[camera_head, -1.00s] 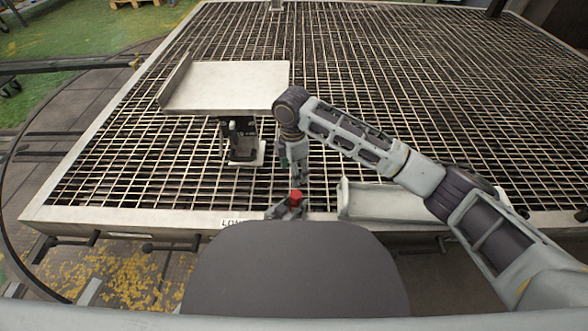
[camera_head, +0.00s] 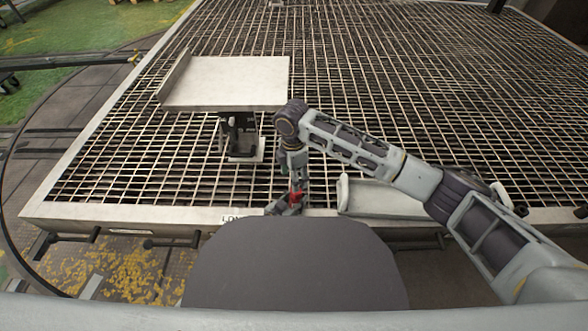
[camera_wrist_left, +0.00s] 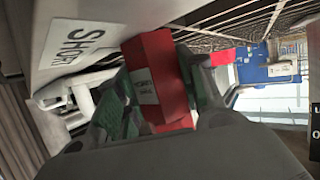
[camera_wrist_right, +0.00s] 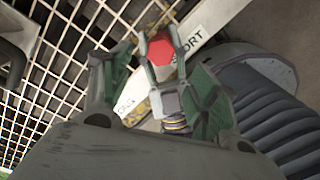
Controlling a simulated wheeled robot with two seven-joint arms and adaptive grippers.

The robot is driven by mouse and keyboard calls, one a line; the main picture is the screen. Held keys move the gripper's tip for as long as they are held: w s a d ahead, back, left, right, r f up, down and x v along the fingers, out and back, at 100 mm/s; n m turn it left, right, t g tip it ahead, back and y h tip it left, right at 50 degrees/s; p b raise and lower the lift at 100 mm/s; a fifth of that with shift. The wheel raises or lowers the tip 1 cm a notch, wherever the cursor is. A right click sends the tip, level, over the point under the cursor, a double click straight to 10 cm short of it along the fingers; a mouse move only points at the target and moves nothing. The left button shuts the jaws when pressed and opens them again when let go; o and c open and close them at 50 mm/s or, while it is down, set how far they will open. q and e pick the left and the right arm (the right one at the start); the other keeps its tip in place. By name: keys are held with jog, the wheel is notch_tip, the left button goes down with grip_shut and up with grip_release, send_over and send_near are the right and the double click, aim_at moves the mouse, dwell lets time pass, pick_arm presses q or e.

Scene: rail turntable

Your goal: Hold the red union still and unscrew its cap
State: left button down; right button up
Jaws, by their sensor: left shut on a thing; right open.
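The red union (camera_head: 295,196) is at the near edge of the grating in the head view. My left gripper (camera_head: 283,207) is shut on it there. In the left wrist view the union (camera_wrist_left: 157,75) is a red block with a pale label, between green-padded fingers. My right gripper (camera_head: 296,178) is open and points down just above the union. In the right wrist view the union's red six-sided end (camera_wrist_right: 160,47) shows between my left gripper's grey fingers, within the spread of the right gripper's green pads. I cannot tell the cap from the body, nor whether the right fingers touch it.
A pale tray (camera_head: 225,84) on a stand rises from the grating at the back left. A shallow pale trough (camera_head: 370,198) lies on the near edge, right of the union. The edge beam (camera_wrist_left: 55,55) carries a "SHORT" label. Open grating (camera_head: 430,80) fills the back right.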

jog(key=shift+s+d+f, duration=0.1)
jog(key=shift+s+f, duration=0.05)
jog(key=shift+f, duration=3.55)
jog(key=shift+c, duration=0.3)
jog(key=c, duration=1.1)
jog(key=shift+n, duration=0.3)
jog(key=shift+s+d+n, duration=0.1)
jog(key=shift+n, duration=2.6)
jog(key=shift+d+n, duration=0.1)
jog(key=shift+n, duration=2.9)
